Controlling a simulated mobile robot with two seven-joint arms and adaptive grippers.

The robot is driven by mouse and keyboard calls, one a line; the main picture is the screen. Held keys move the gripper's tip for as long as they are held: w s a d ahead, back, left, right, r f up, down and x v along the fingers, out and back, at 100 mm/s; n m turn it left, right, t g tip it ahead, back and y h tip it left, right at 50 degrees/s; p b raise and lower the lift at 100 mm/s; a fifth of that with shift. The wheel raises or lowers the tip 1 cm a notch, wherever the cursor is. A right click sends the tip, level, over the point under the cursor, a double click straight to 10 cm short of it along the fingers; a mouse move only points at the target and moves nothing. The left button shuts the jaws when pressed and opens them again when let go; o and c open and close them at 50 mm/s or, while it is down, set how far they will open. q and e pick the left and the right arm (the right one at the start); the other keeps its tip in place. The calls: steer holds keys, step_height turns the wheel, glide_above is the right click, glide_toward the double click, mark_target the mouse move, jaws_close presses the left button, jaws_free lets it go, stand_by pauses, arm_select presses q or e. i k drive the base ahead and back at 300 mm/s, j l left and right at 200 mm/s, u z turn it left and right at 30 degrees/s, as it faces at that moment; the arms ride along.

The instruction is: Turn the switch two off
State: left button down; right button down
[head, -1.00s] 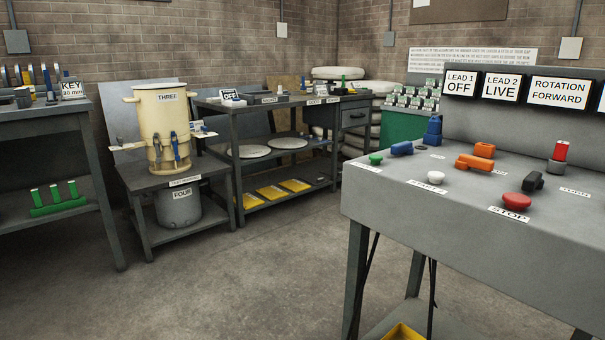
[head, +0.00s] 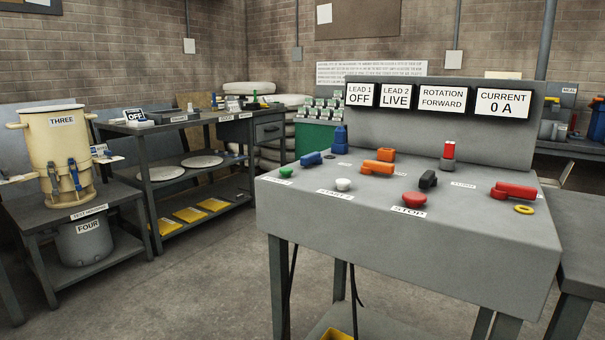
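The grey control desk (head: 400,240) stands at the right in the head view. Its displays read LEAD 1 OFF, LEAD 2 LIVE (head: 396,96), ROTATION FORWARD and CURRENT 0 A. On its top are a blue handle (head: 311,158), an orange handle (head: 378,168), a black handle (head: 428,179) and a red handle (head: 514,190). A green button (head: 286,172), a white button (head: 343,184) and a red STOP button (head: 414,199) sit along the front. I cannot read which handle is switch two. Neither of my grippers is in view.
A low table (head: 30,213) with a cream vessel (head: 58,140) marked THREE stands at the left. A workbench (head: 150,126) with a lower shelf is behind it. Another grey bench (head: 585,225) adjoins the desk's right side. The concrete floor before the desk is clear.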

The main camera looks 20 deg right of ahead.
mark_target(369, 168)
steer(key=l+z, duration=0.35)
steer(key=z, duration=0.15)
steer(key=l+z, duration=0.5)
steer(key=k+j, duration=0.05)
steer(key=j, duration=0.05)
